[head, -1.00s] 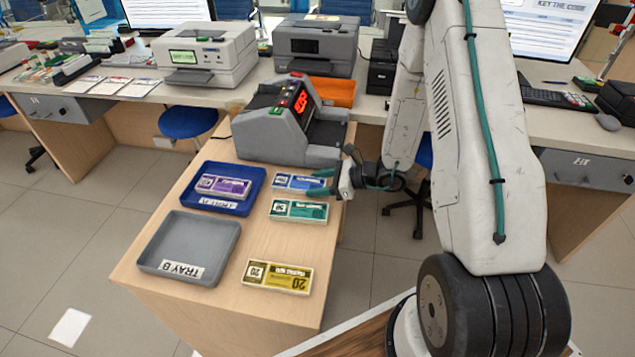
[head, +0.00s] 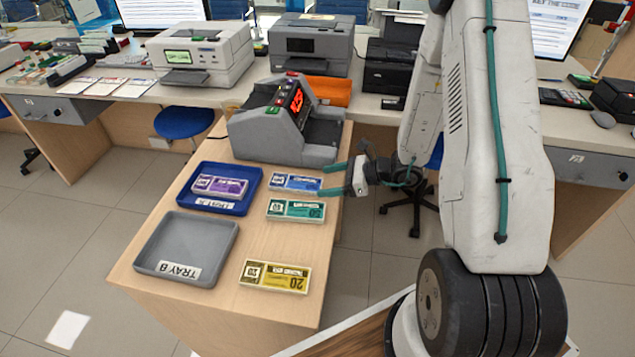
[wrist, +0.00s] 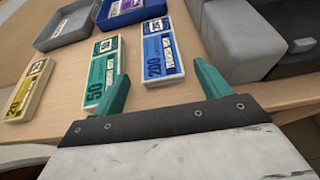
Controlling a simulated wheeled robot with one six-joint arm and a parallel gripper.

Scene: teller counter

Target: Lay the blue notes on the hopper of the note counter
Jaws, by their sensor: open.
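The blue notes (head: 295,182) lie flat on the wooden counter, between the blue tray and my gripper. They also show in the wrist view (wrist: 162,52), ahead of and between the two teal fingers. My gripper (head: 330,181) is open and empty, with its fingertips just right of the blue notes; whether it touches the counter I cannot tell. The grey note counter (head: 265,135) with a red display stands behind the notes at the back of the counter. Its grey side shows at the right of the wrist view (wrist: 240,35).
Green notes (head: 296,210) lie close in front of the blue ones, and yellow notes (head: 275,275) nearer. The blue tray (head: 245,203) holds purple notes (head: 219,187). A grey tray (head: 228,243) is empty. An orange tray (head: 333,90) sits behind the note counter.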

